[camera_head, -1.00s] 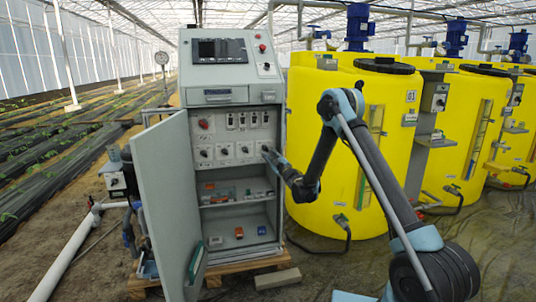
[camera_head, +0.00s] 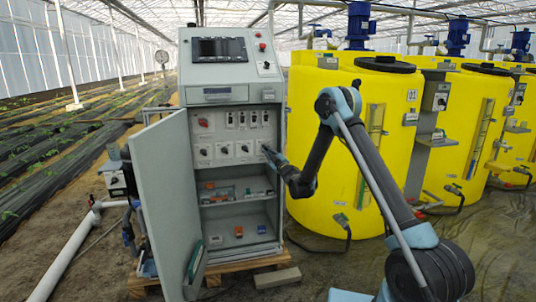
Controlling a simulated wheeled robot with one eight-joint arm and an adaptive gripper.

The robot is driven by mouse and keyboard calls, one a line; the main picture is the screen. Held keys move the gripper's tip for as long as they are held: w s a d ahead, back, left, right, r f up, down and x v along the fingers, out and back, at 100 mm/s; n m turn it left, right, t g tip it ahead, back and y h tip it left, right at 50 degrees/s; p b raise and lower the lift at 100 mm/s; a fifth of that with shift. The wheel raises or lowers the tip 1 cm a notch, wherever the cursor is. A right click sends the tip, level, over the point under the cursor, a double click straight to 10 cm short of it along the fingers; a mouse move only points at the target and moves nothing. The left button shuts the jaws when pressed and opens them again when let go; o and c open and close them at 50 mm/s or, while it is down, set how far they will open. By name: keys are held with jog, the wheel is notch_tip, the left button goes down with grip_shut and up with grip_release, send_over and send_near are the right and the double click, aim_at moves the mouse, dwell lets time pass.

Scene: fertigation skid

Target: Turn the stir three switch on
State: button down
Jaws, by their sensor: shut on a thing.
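The grey control cabinet (camera_head: 217,95) stands open in the middle of the view. Inside is a panel with a lower row of rotary switches (camera_head: 222,151) on pale plates and an upper row of small dark switches (camera_head: 243,119). My gripper (camera_head: 267,152) is at the right end of the lower row, shut on the rightmost switch, which it largely hides. The arm reaches in from the right. Which switch is stir three cannot be read, and the angle of the held knob cannot be told.
The cabinet door (camera_head: 166,205) stands open to the left. Shelves (camera_head: 237,203) with small parts lie below the switches. A yellow tank (camera_head: 330,150) stands close on the right behind my arm. A block (camera_head: 277,278) lies on the floor in front.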

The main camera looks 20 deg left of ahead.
jog(key=shift+m, duration=0.3)
jog(key=shift+s+a+m+t+h, duration=0.15)
jog(key=shift+m+t+h, duration=1.25)
jog(key=shift+m, duration=2.75)
jog(key=shift+s+a+m+t+h, duration=0.15)
jog(key=shift+m+t+h, duration=0.5)
jog(key=shift+m+h, duration=2.45)
jog(key=shift+a+m+t+h, duration=0.15)
jog(key=shift+m+t+h, duration=0.75)
jog(key=shift+m, duration=4.25)
jog(key=c, duration=1.7)
grip_release()
